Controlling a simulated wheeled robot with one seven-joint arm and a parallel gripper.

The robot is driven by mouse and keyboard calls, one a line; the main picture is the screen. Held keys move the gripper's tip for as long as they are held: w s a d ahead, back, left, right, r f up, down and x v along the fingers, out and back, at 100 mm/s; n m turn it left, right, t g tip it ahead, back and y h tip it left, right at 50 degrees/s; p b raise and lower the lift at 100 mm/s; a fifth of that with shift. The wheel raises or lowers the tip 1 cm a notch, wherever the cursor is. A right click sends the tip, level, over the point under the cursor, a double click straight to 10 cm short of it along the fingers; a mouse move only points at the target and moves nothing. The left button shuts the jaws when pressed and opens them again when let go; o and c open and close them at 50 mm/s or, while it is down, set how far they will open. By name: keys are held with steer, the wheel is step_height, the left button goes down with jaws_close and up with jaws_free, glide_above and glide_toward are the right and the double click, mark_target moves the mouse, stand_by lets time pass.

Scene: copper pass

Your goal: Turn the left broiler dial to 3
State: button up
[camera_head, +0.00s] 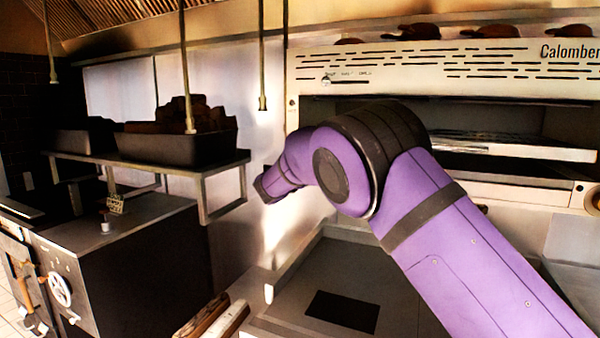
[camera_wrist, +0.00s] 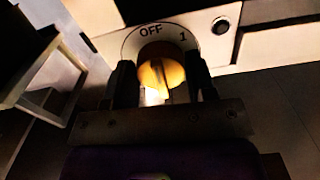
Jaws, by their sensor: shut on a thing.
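The mark 3 does not show, and the fingers and gripper body hide the lower plate. I cannot tell which mark the dial points to. In the head view the broiler (camera_head: 445,62) stands at the right, and my purple arm reaches across its left side. The arm hides the gripper and the dial there.
A wall shelf (camera_head: 222,163) with dark loaf pans (camera_head: 185,148) stands left of my arm. A dark cooker (camera_head: 130,262) with a handwheel (camera_head: 58,289) is at lower left. A dark round button (camera_wrist: 220,26) sits right of the dial. Several brown pans lie on the broiler's top.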

steer(key=m, duration=0.3)
steer(key=shift+m, duration=0.4)
steer(key=m, duration=0.3)
steer(key=shift+d+f+m, duration=0.1)
steer(key=shift+m, duration=0.2)
steer(key=m, duration=0.7)
steer(key=shift+s+f, duration=0.1)
steer(key=shift+f, duration=0.05)
steer(key=m, duration=0.4)
steer(key=shift+d+f, duration=0.1)
steer(key=m, duration=0.3)
steer(key=shift+f+m, duration=0.1)
steer(key=shift+m, duration=0.2)
steer(key=m, duration=0.3)
steer(key=shift+f+m, duration=0.15)
steer(key=shift+m, duration=2.05)
